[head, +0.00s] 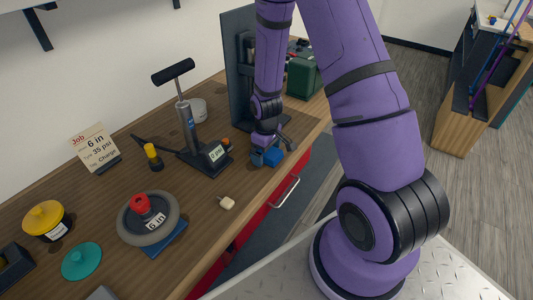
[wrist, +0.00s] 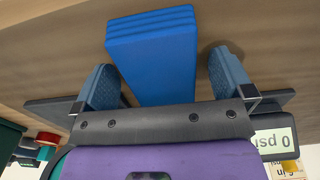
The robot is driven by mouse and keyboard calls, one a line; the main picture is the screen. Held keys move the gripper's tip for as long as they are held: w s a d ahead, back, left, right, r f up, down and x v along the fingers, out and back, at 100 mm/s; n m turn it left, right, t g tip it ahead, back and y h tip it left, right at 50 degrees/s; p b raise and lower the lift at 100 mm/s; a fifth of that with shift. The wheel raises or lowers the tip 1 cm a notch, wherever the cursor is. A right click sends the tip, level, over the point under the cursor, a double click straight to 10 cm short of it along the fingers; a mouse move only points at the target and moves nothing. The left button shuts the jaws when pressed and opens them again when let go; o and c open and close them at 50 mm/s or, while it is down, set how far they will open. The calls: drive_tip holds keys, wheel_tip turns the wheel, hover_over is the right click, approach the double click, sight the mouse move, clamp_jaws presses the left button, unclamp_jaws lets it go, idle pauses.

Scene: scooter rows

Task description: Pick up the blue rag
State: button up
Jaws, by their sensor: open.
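The blue rag (head: 273,157) is a folded, layered block on the wooden workbench near its front edge. In the wrist view the rag (wrist: 155,50) fills the space between the two fingers of my gripper (wrist: 163,72). A gap shows between the rag and the right finger; the left finger is very close to it, and I cannot tell if it touches. My gripper (head: 266,152) is open and low over the bench in the head view, partly hiding the rag.
A hand pump with a gauge reading "0 psi" (head: 215,153) stands just left of my gripper. A dark upright panel (head: 238,60) and a green box (head: 303,78) stand behind. A small wheel (head: 148,218) and a cream plug (head: 226,202) lie nearer. A red drawer (head: 290,185) is below the edge.

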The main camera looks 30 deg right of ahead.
drive_tip(key=c, duration=1)
drive_tip(key=shift+r, duration=0.15)
